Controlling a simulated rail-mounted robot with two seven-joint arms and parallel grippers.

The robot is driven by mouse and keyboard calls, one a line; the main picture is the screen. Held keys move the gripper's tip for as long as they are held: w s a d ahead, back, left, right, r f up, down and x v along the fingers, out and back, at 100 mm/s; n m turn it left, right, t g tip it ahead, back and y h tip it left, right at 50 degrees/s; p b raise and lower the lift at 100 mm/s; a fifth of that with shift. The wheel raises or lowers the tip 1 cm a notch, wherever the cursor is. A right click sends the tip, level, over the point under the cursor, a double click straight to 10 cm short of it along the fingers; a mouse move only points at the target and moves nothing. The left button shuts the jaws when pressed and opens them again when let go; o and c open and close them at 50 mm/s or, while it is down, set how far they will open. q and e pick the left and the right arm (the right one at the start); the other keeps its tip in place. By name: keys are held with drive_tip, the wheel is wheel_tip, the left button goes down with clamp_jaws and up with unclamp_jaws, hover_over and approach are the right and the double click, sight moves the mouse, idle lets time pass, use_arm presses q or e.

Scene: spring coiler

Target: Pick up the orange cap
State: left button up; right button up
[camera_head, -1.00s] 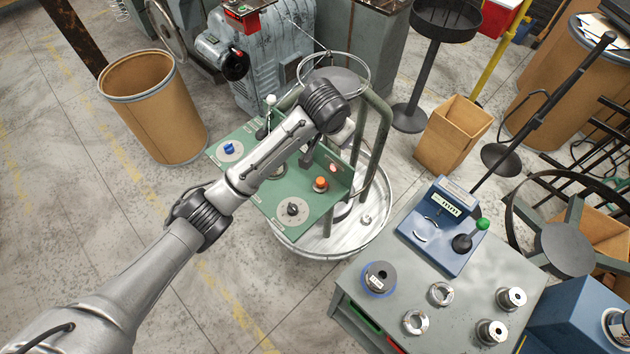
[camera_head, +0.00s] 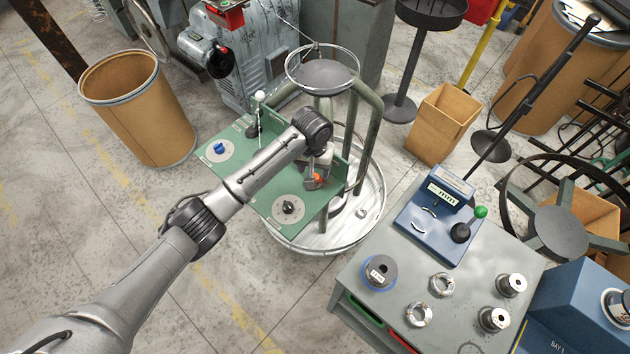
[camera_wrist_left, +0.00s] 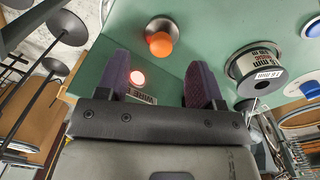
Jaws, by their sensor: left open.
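The orange cap (camera_head: 317,179) sits on the green panel (camera_head: 264,209) and is partly hidden by my left gripper (camera_head: 315,170) in the head view. In the left wrist view the orange cap (camera_wrist_left: 160,44) stands on a round metal base, ahead of and between the two dark fingers. My left gripper (camera_wrist_left: 158,85) is open, with nothing between its fingers, and the cap lies a little beyond the fingertips. My right gripper is not in view.
A blue knob (camera_head: 219,148) and a black knob (camera_head: 289,207) are on the same panel. A labelled spool (camera_wrist_left: 262,72) stands right of the cap in the wrist view. A lit button (camera_wrist_left: 137,78) shows beside the left finger. A grey bench (camera_head: 380,316) stands at the right.

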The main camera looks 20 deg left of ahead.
use_arm(q)
drive_tip(key=shift+w+a+f+b, duration=0.15)
drive_tip(key=shift+f+b, duration=0.2)
drive_tip(key=shift+f, duration=1.25)
drive_tip(key=shift+w+f+b, duration=0.15)
drive_tip(key=shift+f+b, duration=0.15)
drive_tip(key=shift+f, duration=1.25)
clamp_jaws()
drive_tip(key=shift+r, duration=0.15)
